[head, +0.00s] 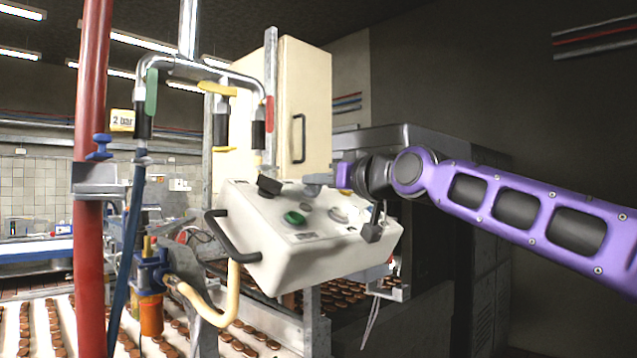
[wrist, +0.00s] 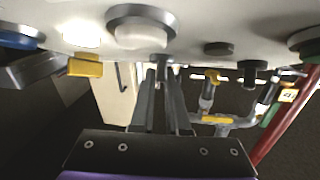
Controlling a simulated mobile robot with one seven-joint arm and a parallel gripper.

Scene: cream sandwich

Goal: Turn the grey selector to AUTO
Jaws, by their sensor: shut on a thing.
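The grey selector (head: 311,190) sits at the top edge of the sloped white control box (head: 262,240). My gripper (head: 325,180) reaches it from the right, with its fingers at the knob. In the wrist view the two dark fingers of my gripper (wrist: 162,80) are close together around the small grey selector (wrist: 159,62), which stands out from the panel face. The fingers hide most of the knob, so its pointing direction cannot be read. No AUTO marking is legible in either view.
On the box are a black knob (head: 268,186), a green button (head: 294,217) and a white round button with a grey ring (head: 338,214). A black handle (head: 230,238) is on its left. A red pipe (head: 90,200) stands farther left. A cream cabinet (head: 305,80) rises behind.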

